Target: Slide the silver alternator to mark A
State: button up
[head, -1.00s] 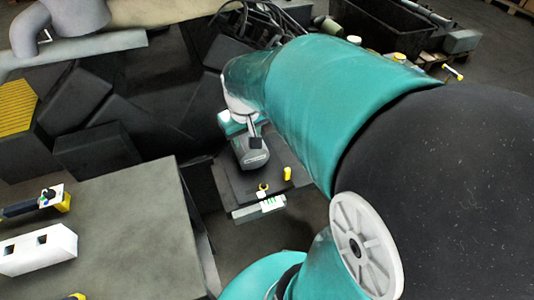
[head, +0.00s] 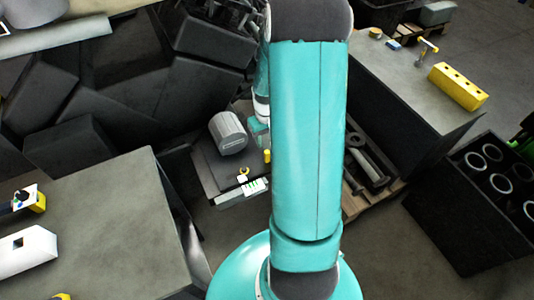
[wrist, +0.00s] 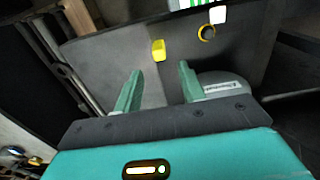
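The silver alternator (head: 228,132) is a rounded grey body lying on a dark platform (head: 215,172) in the head view. In the wrist view the alternator (wrist: 222,86) shows behind and right of the right finger, with a small label. My gripper (wrist: 158,68) is open, with its two green fingers apart and nothing between them. In the head view my gripper is mostly hidden by my arm, just right of the alternator. I cannot make out a mark lettered A.
A yellow block (wrist: 158,50) stands on the platform ahead of the fingers, near a yellow ring (wrist: 206,33). A white panel with green marks (head: 256,187) is at the platform's front edge. A grey bench (head: 90,235) is at left, another bench (head: 400,75) at right.

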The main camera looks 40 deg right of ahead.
aim_at(267, 152)
notch_tip(267, 152, down, 10)
jog(key=shift+r, duration=0.25)
jog(key=shift+d, duration=0.1)
grip_shut()
